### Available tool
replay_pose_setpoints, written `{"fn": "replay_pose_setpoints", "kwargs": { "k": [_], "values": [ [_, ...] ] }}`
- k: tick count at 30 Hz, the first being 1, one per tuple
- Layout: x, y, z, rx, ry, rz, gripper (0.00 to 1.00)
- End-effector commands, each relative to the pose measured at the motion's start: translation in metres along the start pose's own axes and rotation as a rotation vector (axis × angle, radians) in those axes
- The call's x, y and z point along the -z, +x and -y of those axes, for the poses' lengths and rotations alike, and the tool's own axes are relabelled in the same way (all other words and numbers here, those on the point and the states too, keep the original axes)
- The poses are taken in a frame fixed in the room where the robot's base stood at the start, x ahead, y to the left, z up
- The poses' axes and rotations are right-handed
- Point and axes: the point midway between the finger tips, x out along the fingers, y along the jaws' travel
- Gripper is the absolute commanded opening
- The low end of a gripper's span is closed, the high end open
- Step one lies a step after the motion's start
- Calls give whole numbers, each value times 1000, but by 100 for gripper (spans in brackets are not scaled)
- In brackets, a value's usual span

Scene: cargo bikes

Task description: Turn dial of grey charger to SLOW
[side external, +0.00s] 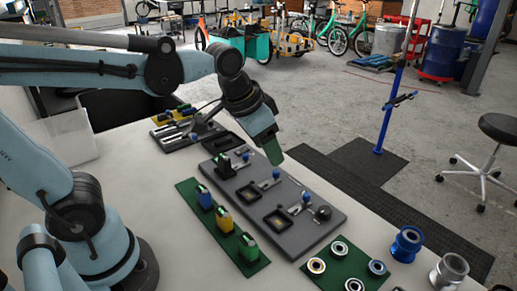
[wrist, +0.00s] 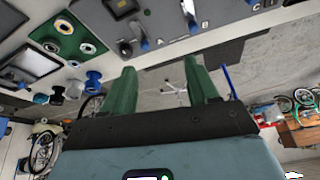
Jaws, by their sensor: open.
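My gripper (side external: 273,152) is open and empty, its green fingers above the far right edge of a grey board (side external: 318,232). In the wrist view my gripper (wrist: 162,90) shows both fingers spread with nothing between them. The board carries blue-tipped levers (side external: 306,196), dark square sockets and a black round knob (side external: 323,212). In the wrist view the grey board (wrist: 225,14) lies at the top edge with letter marks beside the levers. I cannot make out which part is the grey charger, nor its dial or a SLOW mark.
A green tray (side external: 262,264) with blue, yellow and green blocks lies left of the board. Another green tray (side external: 326,277) holds several ringed parts. Blue (side external: 406,243) and silver (side external: 449,271) spools stand at the right. A dark rack (side external: 158,131) sits behind. Open floor lies beyond the table.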

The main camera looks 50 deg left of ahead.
Motion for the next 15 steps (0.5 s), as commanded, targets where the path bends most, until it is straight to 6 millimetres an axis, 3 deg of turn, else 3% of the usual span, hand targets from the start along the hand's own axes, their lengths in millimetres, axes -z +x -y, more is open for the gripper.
{"fn": "replay_pose_setpoints", "kwargs": {
  "k": [15],
  "values": [
    [-47, 3, 18, 46, -145, -147, 59]
  ]
}}
